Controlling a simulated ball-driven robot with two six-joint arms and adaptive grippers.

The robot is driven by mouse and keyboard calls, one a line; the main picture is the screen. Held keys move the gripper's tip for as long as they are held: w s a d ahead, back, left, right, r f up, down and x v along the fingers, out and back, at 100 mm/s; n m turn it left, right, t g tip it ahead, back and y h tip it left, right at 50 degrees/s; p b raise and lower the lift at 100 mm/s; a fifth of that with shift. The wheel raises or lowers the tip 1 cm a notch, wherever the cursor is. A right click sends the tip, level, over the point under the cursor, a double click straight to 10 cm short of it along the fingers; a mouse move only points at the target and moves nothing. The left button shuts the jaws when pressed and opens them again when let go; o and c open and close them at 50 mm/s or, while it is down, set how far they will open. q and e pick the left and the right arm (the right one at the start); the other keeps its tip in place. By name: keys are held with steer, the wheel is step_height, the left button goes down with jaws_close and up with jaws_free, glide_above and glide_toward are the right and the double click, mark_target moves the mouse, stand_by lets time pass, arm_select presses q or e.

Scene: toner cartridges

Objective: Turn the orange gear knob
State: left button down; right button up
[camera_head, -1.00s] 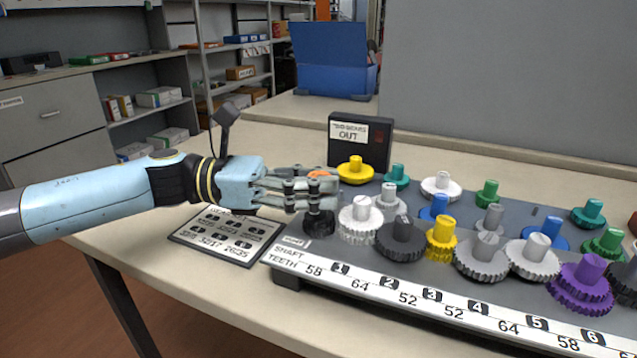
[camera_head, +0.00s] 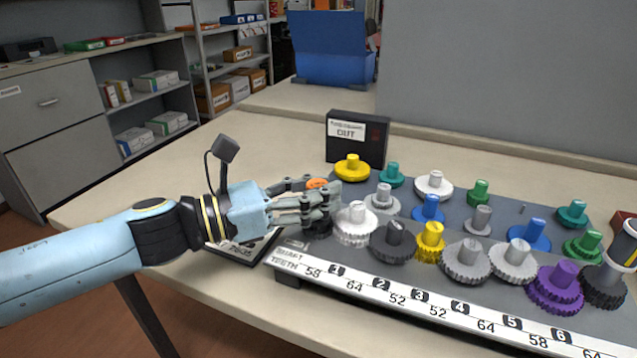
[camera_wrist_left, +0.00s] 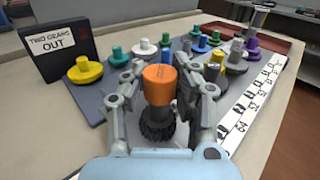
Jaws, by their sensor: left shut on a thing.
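The orange gear knob (camera_wrist_left: 160,85) stands upright on a dark toothed gear (camera_wrist_left: 157,124) at the near-left end of the gear board. In the head view only its orange top (camera_head: 317,184) shows between my fingers. My left gripper (camera_head: 318,205) is around the knob, with fingers on both sides, shut on it. In the left wrist view the fingers (camera_wrist_left: 162,98) flank the orange cap. Part of the dark gear is hidden by the fingers in the head view. At the head view's right edge, part of my right arm (camera_head: 622,245) shows, but not its fingertips.
The board holds several gears, with a white one (camera_head: 354,224) close right of my fingers and a yellow one (camera_head: 352,168) behind. A black box (camera_head: 357,140) reading OUT stands at the back. A numbered strip (camera_head: 420,305) runs along the front. A dark card lies under my left wrist.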

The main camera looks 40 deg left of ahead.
arm_select(q)
steer(key=c, duration=1.1)
jaws_free()
steer(key=shift+s, duration=0.1)
steer(key=shift+o, duration=0.6)
arm_select(e)
steer(key=shift+a, duration=0.35)
arm_select(q)
steer(key=shift+s+a, duration=0.25)
steer(key=shift+s, duration=0.15)
steer(key=v, duration=1.1)
arm_select(e)
steer(key=shift+d, duration=0.15)
